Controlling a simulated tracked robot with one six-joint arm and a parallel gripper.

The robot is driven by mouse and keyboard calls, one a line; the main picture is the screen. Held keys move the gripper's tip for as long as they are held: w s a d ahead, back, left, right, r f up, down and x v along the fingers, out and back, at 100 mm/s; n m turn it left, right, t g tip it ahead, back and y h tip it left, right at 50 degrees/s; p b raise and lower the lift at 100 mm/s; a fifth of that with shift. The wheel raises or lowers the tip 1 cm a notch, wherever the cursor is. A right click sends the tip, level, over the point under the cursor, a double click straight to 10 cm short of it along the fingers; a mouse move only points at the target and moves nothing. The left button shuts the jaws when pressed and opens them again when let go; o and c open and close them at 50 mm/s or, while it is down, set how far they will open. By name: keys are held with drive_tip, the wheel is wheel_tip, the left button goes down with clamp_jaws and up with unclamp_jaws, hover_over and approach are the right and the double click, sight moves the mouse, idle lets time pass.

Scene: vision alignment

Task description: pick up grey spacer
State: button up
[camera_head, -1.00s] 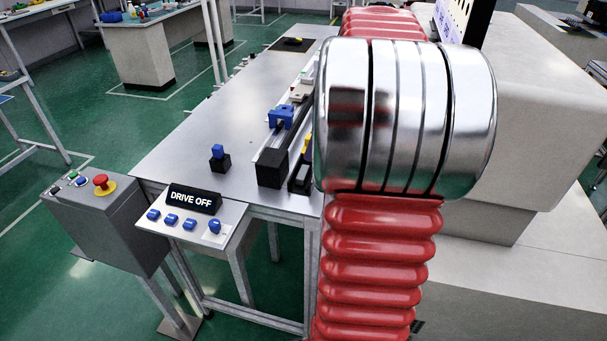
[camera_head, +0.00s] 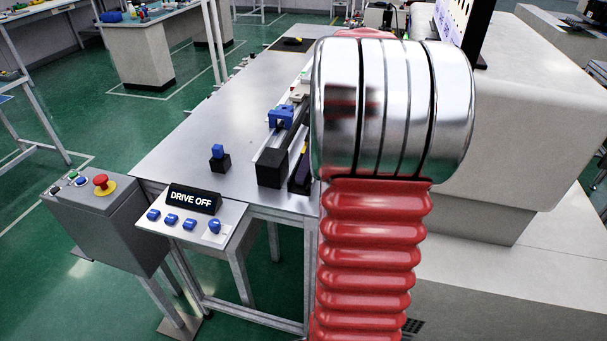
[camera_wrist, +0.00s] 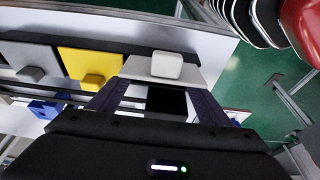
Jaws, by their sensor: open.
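In the wrist view my gripper (camera_wrist: 157,92) is open, its two dark fingers spread apart with nothing held between them. A grey piece with a small raised block (camera_wrist: 32,74), which looks like the grey spacer, lies at the left, well away from my fingers. A yellow piece with a block (camera_wrist: 90,63) lies between it and my gripper. A white block on a pale plate (camera_wrist: 167,65) is just beyond the fingertips. In the head view my red and chrome arm hides my gripper, and I cannot make out the grey spacer there.
The metal table (camera_head: 200,130) carries a rail with a blue carriage (camera_head: 283,117) and a black end block (camera_head: 271,168). A blue-topped black block (camera_head: 219,158) stands alone left of it. A DRIVE OFF panel (camera_head: 193,199) sits at the front edge. The table's left part is mostly clear.

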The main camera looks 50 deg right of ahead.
drive_tip(key=shift+x, duration=1.6)
drive_tip(key=shift+c, duration=0.2)
drive_tip(key=c, duration=1.1)
